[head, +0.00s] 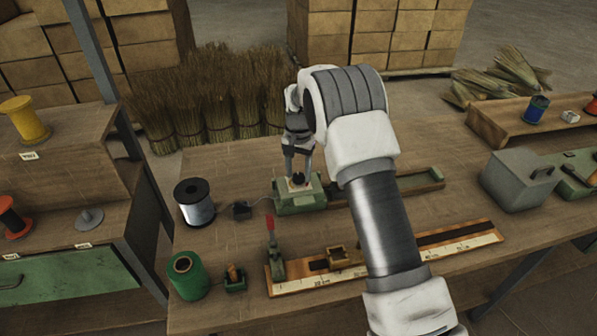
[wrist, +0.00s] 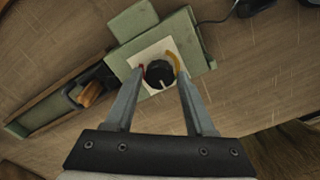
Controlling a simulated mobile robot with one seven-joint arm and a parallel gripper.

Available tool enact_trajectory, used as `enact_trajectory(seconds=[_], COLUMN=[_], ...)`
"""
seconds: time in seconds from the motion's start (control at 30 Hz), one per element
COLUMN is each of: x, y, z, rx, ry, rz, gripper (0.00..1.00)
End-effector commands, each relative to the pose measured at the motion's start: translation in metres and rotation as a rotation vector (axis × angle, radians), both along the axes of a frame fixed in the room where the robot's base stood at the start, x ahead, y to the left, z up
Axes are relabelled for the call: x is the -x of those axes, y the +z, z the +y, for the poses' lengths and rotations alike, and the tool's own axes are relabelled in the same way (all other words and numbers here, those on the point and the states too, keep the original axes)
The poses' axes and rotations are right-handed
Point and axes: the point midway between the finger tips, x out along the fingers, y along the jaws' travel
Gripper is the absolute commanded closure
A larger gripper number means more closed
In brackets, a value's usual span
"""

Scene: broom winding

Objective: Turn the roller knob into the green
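The black roller knob (wrist: 160,74) sits on a white dial plate (wrist: 143,58) on a green box. A red mark shows on the plate's left and a yellow arc on its right. A light pointer line on the knob faces toward my gripper's base. I cannot make out a green zone. My gripper (wrist: 158,80) is open, with one finger on each side of the knob; whether they touch it I cannot tell. In the head view the green box (head: 299,205) stands mid-table, with my gripper (head: 298,176) pointing down over the knob.
A long green tray (head: 425,183) extends right of the box. A wire spool (head: 195,203), a green spool (head: 187,274) and a red-handled clamp (head: 273,250) on a ruler board stand nearby. A grey box (head: 519,180) is at right.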

Motion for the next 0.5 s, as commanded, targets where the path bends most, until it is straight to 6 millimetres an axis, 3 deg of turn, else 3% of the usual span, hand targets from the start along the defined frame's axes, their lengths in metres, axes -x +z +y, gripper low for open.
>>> enact_trajectory(seconds=[0.1, 0.37, 0.5], x=[0.0001, 0.0003, 0.0000], y=[-0.0001, 0.0002, 0.0096], z=[0.0000, -0.0002, -0.0001], rx=[0.000, 0.001, 0.000], ry=[0.000, 0.000, 0.001], rz=[0.000, 0.001, 0.000], gripper=[0.26, 0.26, 0.26])
